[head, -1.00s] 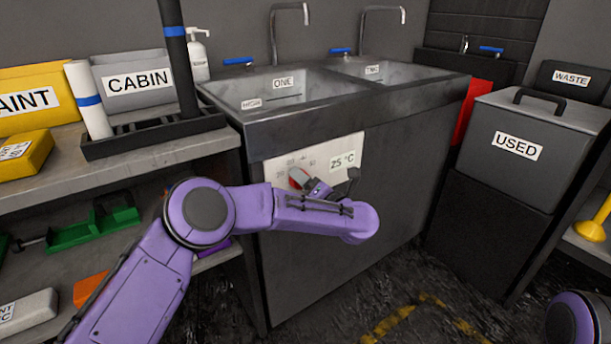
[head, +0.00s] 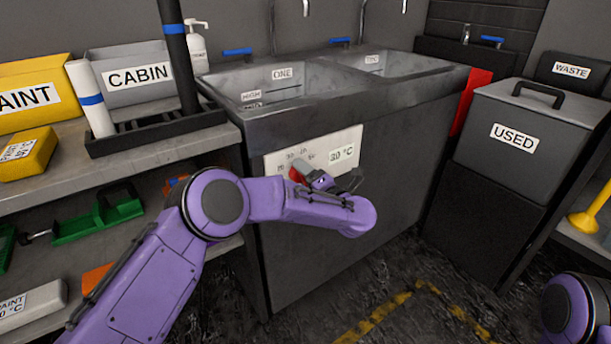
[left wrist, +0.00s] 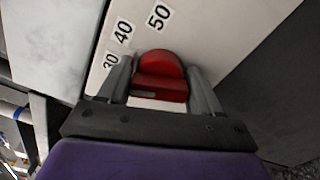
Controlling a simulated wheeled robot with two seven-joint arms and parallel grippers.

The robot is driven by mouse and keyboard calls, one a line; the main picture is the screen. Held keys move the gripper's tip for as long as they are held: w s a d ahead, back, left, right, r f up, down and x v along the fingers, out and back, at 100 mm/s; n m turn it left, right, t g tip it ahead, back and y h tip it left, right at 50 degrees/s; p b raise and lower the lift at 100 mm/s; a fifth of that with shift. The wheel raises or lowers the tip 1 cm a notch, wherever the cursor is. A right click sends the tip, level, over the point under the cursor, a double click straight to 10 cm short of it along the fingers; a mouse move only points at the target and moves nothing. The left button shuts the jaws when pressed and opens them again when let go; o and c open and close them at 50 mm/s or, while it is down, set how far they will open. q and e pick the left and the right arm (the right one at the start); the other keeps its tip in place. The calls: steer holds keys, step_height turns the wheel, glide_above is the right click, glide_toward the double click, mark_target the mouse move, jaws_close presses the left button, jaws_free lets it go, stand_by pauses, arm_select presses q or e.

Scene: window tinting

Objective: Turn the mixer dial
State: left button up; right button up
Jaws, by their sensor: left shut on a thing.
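The mixer dial (left wrist: 160,78) is a red knob on the white panel (head: 334,147) at the front of the sink unit. My left gripper (left wrist: 161,84) is shut on it, one finger on each side, as the left wrist view shows. In the head view, the gripper (head: 301,172) is at the panel and mostly hides the dial. Scale marks 30, 40 and 50 show beside the dial in the left wrist view.
A shelf (head: 185,156) with bins, rolls and a green tool stands at the left. A box marked USED (head: 517,165) stands at the right. The floor before the sink is open.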

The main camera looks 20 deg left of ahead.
arm_select(q)
steer(key=o, duration=1)
steer(key=shift+c, duration=0.2)
steer(key=v, duration=1)
steer(key=shift+s+d+p, duration=0.2)
steer(key=shift+p, duration=0.15)
